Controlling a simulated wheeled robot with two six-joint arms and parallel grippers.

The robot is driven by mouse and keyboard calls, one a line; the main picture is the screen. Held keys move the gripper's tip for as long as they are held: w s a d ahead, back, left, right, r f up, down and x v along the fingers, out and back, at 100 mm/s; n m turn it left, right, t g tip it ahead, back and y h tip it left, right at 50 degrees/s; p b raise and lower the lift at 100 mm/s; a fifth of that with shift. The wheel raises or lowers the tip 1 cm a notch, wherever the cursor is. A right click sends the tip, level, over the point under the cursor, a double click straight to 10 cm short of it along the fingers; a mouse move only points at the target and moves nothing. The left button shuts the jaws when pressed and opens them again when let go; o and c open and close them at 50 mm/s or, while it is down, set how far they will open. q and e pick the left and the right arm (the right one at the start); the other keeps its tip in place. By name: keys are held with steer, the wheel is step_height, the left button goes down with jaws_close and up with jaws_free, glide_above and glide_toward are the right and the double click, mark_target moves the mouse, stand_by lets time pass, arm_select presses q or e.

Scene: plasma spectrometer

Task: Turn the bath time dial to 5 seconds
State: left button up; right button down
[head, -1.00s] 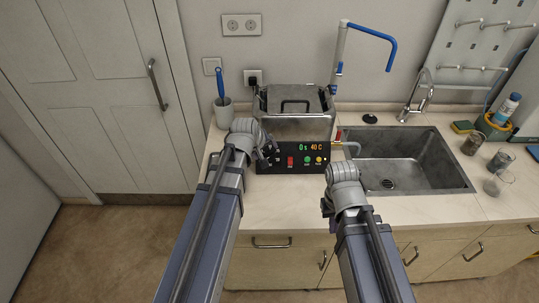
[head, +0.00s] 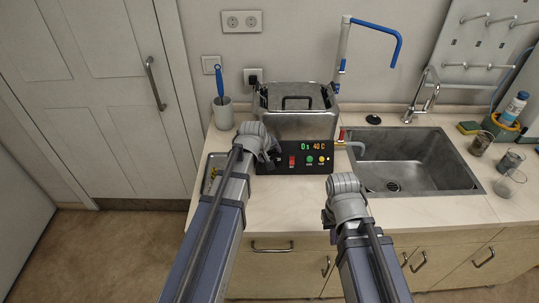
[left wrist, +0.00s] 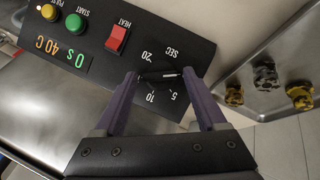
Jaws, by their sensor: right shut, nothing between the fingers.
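The bath time dial (left wrist: 160,76) is a black knob with a white pointer line on the black control panel. In the left wrist view, seen upside down, it lies between my left gripper's purple fingertips (left wrist: 160,73). The pointer line points right in that picture; the printed 5, 10 and 20 SEC marks show around it. The fingers are apart, one on each side of the knob; contact is unclear. In the head view my left gripper (head: 272,157) covers the dial at the panel's left end. The display (left wrist: 61,49) reads 0 s, 40 C. My right gripper (head: 328,217) is shut and empty before the panel.
The red heat switch (left wrist: 117,39) and green start button (left wrist: 75,23) sit near the dial. A metal tray (head: 208,183) with small brass-coloured parts lies left of the panel. The steel bath (head: 295,125) stands behind; a sink (head: 410,160) is to the right.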

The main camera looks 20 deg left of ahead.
arm_select(q)
jaws_close()
stand_by(0.3)
steer(key=shift+w+d+r+m+g+y+p, duration=0.1)
steer(key=shift+m+g+y+p, duration=0.15)
steer(key=shift+m, duration=0.35)
steer(key=shift+d+m+g+y+p, duration=0.15)
steer(key=shift+m+y+p, duration=0.1)
steer(key=shift+m, duration=0.35)
steer(key=shift+m+y, duration=0.6)
steer(key=shift+m, duration=0.5)
steer(key=shift+d+m+g+y, duration=0.15)
steer(key=shift+m+g+y, duration=0.3)
steer(key=shift+m, duration=0.55)
steer(key=shift+d+m+y+b, duration=0.1)
steer(key=shift+m+y+b, duration=0.4)
steer(key=shift+m+y, duration=0.65)
steer(key=shift+m, duration=0.35)
